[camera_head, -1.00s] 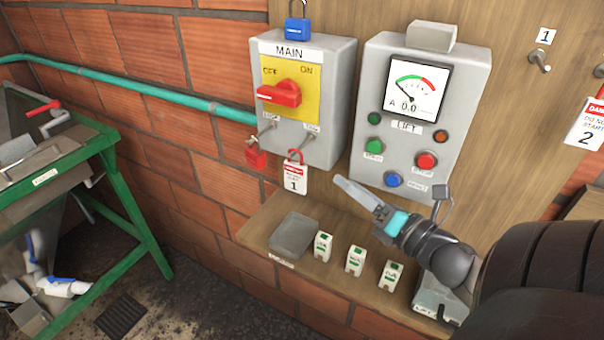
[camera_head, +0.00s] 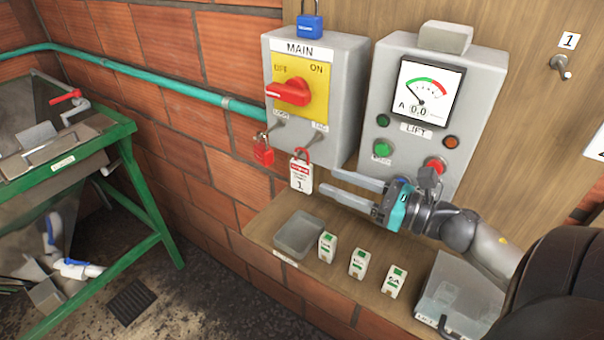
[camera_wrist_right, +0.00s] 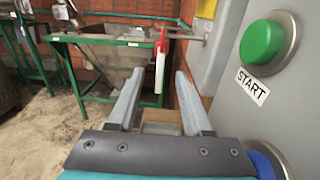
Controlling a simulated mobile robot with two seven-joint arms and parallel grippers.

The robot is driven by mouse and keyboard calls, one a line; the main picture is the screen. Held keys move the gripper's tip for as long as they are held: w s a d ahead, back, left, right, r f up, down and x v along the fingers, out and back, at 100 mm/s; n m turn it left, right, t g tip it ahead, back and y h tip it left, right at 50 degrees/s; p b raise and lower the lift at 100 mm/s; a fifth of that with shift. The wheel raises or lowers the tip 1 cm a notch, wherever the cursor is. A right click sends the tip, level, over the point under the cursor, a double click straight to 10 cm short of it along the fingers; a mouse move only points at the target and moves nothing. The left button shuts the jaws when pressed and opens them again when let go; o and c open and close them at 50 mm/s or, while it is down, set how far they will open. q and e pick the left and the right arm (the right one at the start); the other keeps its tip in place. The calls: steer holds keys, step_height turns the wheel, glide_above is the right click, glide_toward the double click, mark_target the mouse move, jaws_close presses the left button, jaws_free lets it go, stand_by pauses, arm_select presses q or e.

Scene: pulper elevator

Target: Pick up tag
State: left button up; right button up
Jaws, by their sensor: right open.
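The tag (camera_head: 301,175), white with a red top and the number 1, hangs by a red loop from a hook under the right side of the MAIN box (camera_head: 312,95). It also shows nearly edge-on in the right wrist view (camera_wrist_right: 160,68). My right gripper (camera_head: 327,182) is open and empty, its fingers pointing left toward the tag. The fingertips are just right of the tag, apart from it. In the right wrist view the tag appears beyond and between the two fingers (camera_wrist_right: 158,105). My left gripper is not in view.
A red padlock (camera_head: 263,152) hangs left of the tag. The LIFT box (camera_head: 430,120) with its buttons is close behind my right gripper. Below, a wooden shelf (camera_head: 262,228) holds a grey tray (camera_head: 298,233), several small blocks and a clear box (camera_head: 455,295).

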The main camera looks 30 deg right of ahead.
mark_target(312, 173)
steer(key=shift+x, duration=3.75)
jaws_close()
